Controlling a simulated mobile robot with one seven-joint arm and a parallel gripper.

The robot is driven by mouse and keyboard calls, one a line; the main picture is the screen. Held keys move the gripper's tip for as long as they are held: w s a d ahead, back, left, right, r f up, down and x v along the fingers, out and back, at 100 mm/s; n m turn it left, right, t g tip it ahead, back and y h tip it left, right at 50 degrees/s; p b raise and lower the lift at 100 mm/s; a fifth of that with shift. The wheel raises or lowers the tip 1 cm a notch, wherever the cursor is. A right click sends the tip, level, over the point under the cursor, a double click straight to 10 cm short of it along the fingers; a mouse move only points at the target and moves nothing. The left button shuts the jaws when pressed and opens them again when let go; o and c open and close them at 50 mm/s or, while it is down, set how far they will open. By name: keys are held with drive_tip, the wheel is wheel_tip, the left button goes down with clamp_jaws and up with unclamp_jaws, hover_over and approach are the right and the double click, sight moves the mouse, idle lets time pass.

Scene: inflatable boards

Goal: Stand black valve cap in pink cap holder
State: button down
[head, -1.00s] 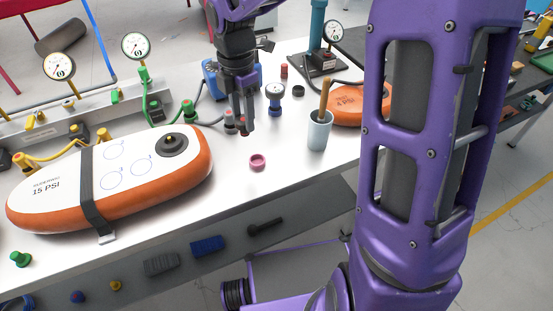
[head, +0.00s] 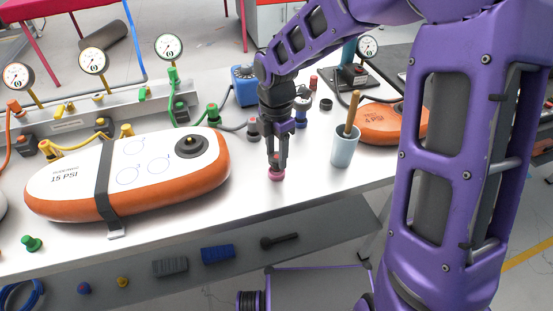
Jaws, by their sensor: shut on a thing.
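The pink cap holder (head: 276,174) is a small round piece on the white bench top, near its front edge. My gripper (head: 277,161) points down directly above it, with its fingertips at or just over the holder's rim. The fingers are close together, shut on the black valve cap, which is small and mostly hidden between them. I cannot tell whether the cap touches the holder or is inside it.
A grey cup (head: 345,146) with a wooden handle stands right of my gripper. A white and orange inflatable board (head: 75,183) lies to the left, strapped down.

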sight(276, 156)
drive_tip(key=shift+f, duration=0.8)
drive_tip(key=shift+f, duration=0.1)
drive_tip(key=shift+c, duration=1.7)
unclamp_jaws()
wheel_tip(276, 156, up, 12)
drive_tip(key=p, duration=0.2)
drive_tip(key=shift+p, duration=0.4)
